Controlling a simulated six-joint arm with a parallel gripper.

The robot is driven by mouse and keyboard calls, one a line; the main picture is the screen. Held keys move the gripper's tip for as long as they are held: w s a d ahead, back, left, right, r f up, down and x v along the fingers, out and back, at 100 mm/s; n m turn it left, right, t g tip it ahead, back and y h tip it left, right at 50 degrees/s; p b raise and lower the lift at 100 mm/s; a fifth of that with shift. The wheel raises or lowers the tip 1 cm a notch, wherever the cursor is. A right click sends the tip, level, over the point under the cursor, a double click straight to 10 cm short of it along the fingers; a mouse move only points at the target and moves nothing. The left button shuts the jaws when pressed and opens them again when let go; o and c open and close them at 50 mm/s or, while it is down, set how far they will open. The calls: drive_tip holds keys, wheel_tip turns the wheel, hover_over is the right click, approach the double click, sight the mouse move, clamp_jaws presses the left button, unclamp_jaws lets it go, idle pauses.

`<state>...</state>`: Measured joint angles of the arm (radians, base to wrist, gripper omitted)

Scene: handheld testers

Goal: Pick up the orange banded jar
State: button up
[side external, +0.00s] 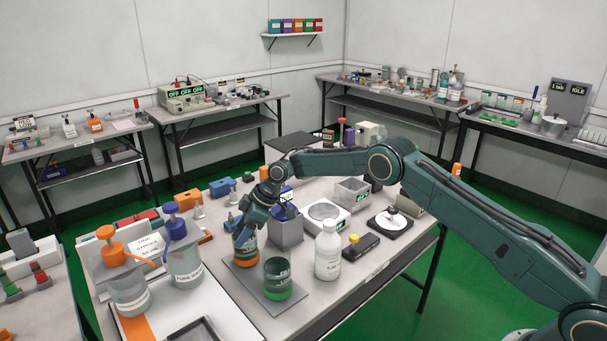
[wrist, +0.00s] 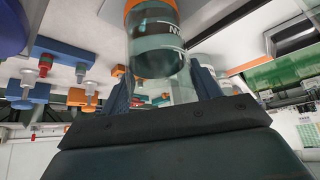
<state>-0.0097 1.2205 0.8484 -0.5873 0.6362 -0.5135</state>
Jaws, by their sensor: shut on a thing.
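The orange banded jar (side external: 245,256) is a clear jar with an orange band at its base. It is upright on or just above the left back part of a grey plate (side external: 254,284); I cannot tell if it touches. My gripper (side external: 246,236) comes down on it from above and is shut on its upper part. In the wrist view, the jar (wrist: 153,45) shows upside down, its open rim between my gripper's two fingers (wrist: 163,90). The fingers partly hide the jar's top in the side view.
A green banded jar (side external: 278,280) stands close by on the same plate. A white bottle (side external: 328,255) is to its right. Two larger jars with orange (side external: 128,292) and blue (side external: 186,268) pump tops stand to the left. A grey bin (side external: 286,230) is just behind my gripper.

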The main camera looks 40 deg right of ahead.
drive_tip(key=shift+r, duration=0.25)
wheel_tip(320, 180, up, 10)
idle(0.5)
drive_tip(key=shift+f, duration=0.1)
idle(0.4)
